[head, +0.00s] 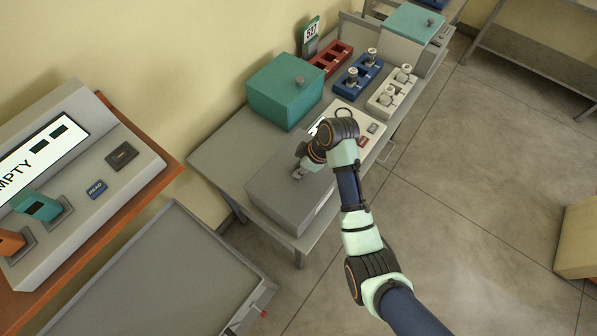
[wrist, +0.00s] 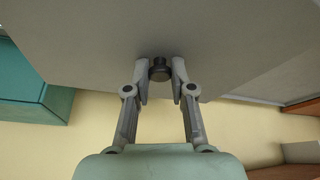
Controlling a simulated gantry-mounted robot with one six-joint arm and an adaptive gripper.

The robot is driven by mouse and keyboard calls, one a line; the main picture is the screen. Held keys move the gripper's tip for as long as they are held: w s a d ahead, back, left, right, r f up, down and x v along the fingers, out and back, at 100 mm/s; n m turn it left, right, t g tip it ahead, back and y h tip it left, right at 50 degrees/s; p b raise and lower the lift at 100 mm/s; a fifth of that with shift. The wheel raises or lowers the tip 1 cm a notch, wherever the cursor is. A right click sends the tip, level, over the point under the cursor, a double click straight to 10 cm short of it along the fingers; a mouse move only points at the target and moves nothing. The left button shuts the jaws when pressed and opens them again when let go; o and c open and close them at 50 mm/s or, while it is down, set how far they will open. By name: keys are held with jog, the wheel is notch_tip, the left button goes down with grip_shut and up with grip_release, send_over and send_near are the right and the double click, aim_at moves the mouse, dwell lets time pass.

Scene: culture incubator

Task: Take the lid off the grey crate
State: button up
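The grey crate (head: 318,212) stands at the near end of the grey bench, with its flat grey lid (head: 268,188) on top. My gripper (head: 298,174) is low over the middle of the lid and hides most of its knob in the head view. In the wrist view, the lid (wrist: 90,35) fills the upper part and its dark round knob (wrist: 160,69) sits between the two fingertips of my gripper (wrist: 160,78). The fingers are very close on both sides of the knob; whether they touch it cannot be told.
A teal box (head: 285,95) with a knob stands just behind the crate. Red (head: 331,60), blue (head: 358,76) and white (head: 391,95) racks stand farther along the bench. A console (head: 80,165) is at left, and a grey tray table (head: 165,270) is in front.

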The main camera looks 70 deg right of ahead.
grip_shut()
notch_tip(320, 180, up, 8)
jog(key=shift+f+p, duration=0.1)
jog(key=shift+p, duration=0.45)
notch_tip(320, 180, up, 12)
jog(key=p, duration=1.1)
